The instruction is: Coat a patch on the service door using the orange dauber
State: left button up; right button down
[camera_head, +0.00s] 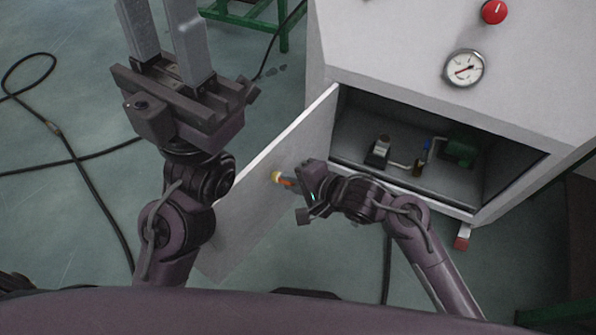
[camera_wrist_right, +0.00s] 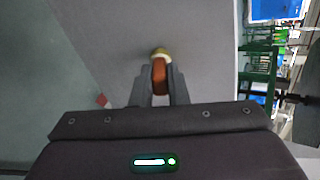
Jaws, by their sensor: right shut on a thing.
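The service door (camera_head: 250,220) is a light grey panel hanging open from the left side of the cabinet opening. It also fills the upper middle of the right wrist view (camera_wrist_right: 205,45). The orange dauber (camera_head: 286,182) has a pale yellow tip, which points at the inner face of the door. My right gripper (camera_wrist_right: 160,82) is shut on the dauber (camera_wrist_right: 159,72). The tip is at or very near the door; I cannot tell whether it touches. No coated patch is visible on the door. My left gripper (camera_head: 162,28) is open and empty, its fingers running off the top edge.
The white generator cabinet (camera_head: 400,45) has a gauge (camera_head: 463,68) and a red knob (camera_head: 495,11). Small fittings and a green motor (camera_head: 460,147) sit inside the opening. A black cable (camera_head: 70,148) lies on the floor at left. A green stand (camera_head: 255,22) is behind.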

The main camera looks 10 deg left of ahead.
jog(key=shift+s+a+p, duration=1.9)
jog(key=shift+s+a, duration=0.15)
jog(key=shift+s, duration=0.95)
jog(key=shift+w+d+p, duration=0.6)
jog(key=shift+w+p, duration=0.45)
jog(key=shift+p, duration=0.05)
jog(key=shift+w+d+p, duration=0.65)
jog(key=shift+w+p, duration=0.4)
jog(key=shift+p, duration=0.05)
jog(key=shift+w+d+p, duration=0.6)
jog(key=shift+w+p, duration=0.45)
jog(key=shift+p, duration=0.05)
jog(key=w+d+p, duration=0.2)
jog(key=w+d, duration=0.2)
jog(key=w, duration=0.2)
